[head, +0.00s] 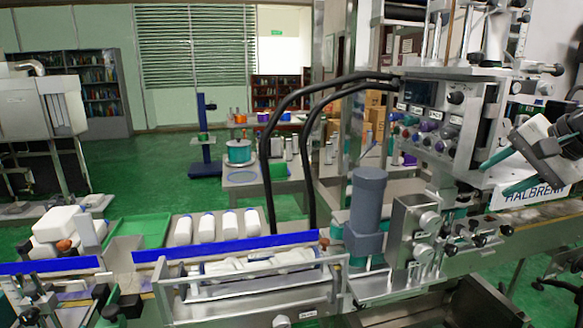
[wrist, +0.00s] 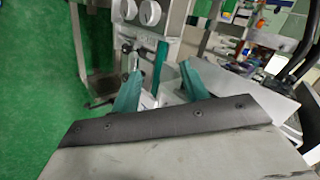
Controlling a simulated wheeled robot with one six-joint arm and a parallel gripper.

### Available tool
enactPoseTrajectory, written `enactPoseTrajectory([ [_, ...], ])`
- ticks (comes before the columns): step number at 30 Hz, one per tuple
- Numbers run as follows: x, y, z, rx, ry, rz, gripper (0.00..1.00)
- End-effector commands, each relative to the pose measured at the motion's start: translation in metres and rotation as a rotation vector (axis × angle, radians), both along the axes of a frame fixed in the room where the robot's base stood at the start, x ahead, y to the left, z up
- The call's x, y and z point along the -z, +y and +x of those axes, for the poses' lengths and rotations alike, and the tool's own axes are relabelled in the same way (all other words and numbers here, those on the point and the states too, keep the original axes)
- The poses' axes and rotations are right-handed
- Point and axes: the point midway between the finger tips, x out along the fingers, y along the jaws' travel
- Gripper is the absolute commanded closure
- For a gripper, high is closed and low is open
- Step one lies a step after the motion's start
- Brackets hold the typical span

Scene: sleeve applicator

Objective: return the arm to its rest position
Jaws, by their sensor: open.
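My gripper (head: 500,172) shows at the right edge of the head view, at the end of my white and black arm. Its teal fingers point left, in front of the machine's right side and near a white label reading HALBRENN (head: 536,193). In the wrist view my gripper (wrist: 160,68) has its two teal fingers spread apart, with nothing held between them. Grey machine parts show beyond the fingertips. Whether the fingers touch anything is hard to tell.
The applicator machine (head: 440,115) with its knobs stands left of my gripper. A grey cylinder (head: 368,200) and two black hoses (head: 268,140) are in the middle. A conveyor with a blue rail (head: 225,245) and white bottles (head: 206,226) lies left. Green floor (head: 150,175) is open behind.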

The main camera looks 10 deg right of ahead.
Motion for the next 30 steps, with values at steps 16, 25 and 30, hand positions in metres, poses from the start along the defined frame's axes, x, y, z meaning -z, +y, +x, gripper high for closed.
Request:
enactPoseTrajectory([
  [16, 0.127, 0.174, -0.157, -0.84, 0.527, -0.533, 0.55],
  [25, 0.123, 0.197, -0.16, -0.948, 0.468, -0.584, 0.55],
  [30, 0.123, 0.197, -0.159, -0.947, 0.467, -0.583, 0.55],
])
